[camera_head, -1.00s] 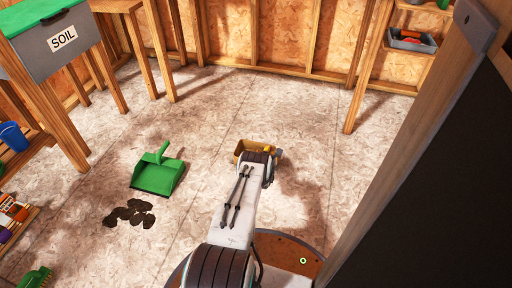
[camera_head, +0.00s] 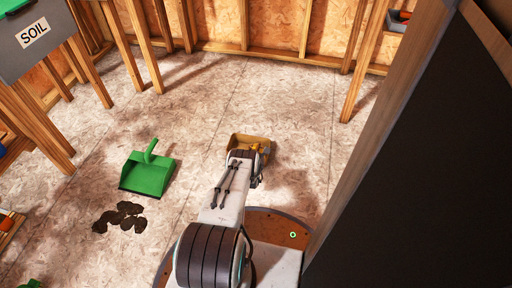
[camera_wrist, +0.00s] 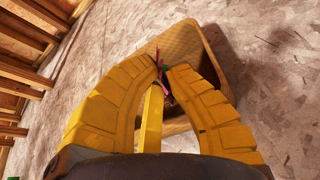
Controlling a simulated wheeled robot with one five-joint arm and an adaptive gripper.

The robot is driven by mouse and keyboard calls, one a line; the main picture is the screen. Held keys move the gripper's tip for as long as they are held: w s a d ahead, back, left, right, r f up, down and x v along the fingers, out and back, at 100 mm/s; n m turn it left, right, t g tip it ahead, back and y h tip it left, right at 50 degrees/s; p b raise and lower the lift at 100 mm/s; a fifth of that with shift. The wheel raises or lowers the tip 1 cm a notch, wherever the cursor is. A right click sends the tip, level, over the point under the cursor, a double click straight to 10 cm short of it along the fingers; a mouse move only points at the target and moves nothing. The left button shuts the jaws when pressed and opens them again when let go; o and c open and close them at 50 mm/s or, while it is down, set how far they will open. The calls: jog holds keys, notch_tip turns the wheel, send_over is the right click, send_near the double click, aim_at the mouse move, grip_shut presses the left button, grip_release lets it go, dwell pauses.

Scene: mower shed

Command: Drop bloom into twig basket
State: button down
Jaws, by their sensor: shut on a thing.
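The bloom (camera_wrist: 160,66) shows as a small pink and green piece between the yellow fingertips in the wrist view; most of it is hidden. My gripper (camera_wrist: 165,72) is shut on it. The twig basket (camera_wrist: 187,43), tan and woven, lies just beyond the fingertips, and its rim shows behind them. In the head view the basket (camera_head: 238,141) stands on the floor at the end of my arm, and my gripper (camera_head: 257,149) is over its right part. I cannot tell whether the bloom is inside the rim or above it.
A green dustpan (camera_head: 148,175) and dark clumps of dirt (camera_head: 122,215) lie on the floor to the left. A grey soil bin (camera_head: 35,45) stands at the upper left. A large dark panel (camera_head: 420,170) fills the right side. The floor behind the basket is clear.

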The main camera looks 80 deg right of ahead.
jog(key=shift+f, duration=0.25)
jog(key=shift+f, duration=0.6)
